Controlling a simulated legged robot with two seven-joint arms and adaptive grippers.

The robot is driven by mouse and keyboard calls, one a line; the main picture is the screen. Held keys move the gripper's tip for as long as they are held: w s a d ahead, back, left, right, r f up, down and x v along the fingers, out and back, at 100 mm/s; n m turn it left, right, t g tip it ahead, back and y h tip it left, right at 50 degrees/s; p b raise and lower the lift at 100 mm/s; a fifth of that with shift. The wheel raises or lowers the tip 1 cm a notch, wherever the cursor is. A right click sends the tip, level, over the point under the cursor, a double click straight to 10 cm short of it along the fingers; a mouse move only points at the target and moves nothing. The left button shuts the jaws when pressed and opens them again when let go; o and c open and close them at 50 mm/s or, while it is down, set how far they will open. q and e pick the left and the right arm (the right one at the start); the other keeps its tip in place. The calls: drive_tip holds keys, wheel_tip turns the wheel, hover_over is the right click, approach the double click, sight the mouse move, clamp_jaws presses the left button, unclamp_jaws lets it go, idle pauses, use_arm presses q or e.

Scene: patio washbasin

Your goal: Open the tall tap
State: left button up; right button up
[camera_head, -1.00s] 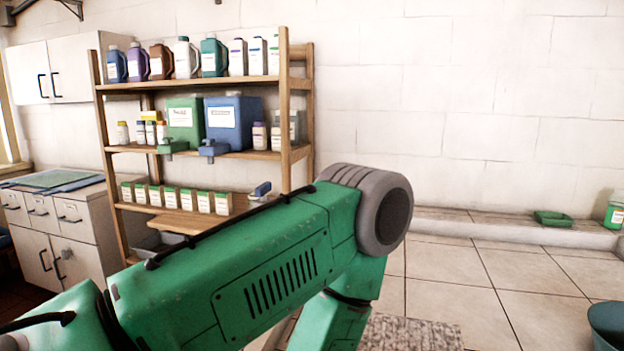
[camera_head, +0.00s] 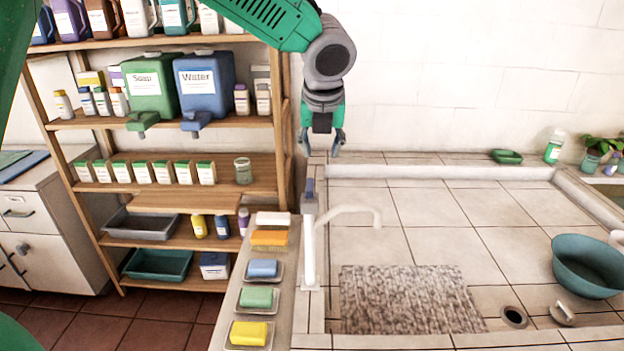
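The tall tap (camera_head: 309,245) is a white upright column at the left edge of the tiled basin. No water shows at the spout. My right gripper is out of view.
A wooden shelf (camera_head: 165,119) with bottles and the Soap and Water containers stands at left. Several soaps, including a yellow one (camera_head: 248,333), line the ledge beside the tap. A stone mat (camera_head: 408,300), a drain (camera_head: 514,316) and a teal bowl (camera_head: 590,265) are in the basin.

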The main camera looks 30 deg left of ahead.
sight(310, 184)
use_arm(q)
drive_tip(key=w+a+f, duration=0.3)
drive_tip(key=a+f, duration=0.5)
drive_tip(key=f, duration=0.4)
drive_tip(key=d, duration=0.2)
drive_tip(key=w+d+p, duration=0.1)
drive_tip(key=d, duration=0.2)
drive_tip(key=shift+a+r, duration=0.15)
drive_tip(key=c, duration=0.3)
drive_tip(key=shift+s+a, duration=0.25)
drive_tip(key=shift+a, duration=0.75)
clamp_jaws()
drive_tip(key=shift+a, duration=0.3)
drive_tip(key=shift+w+d+f, duration=0.1)
drive_tip(key=shift+d+f, duration=0.1)
drive_tip(key=shift+d, duration=0.2)
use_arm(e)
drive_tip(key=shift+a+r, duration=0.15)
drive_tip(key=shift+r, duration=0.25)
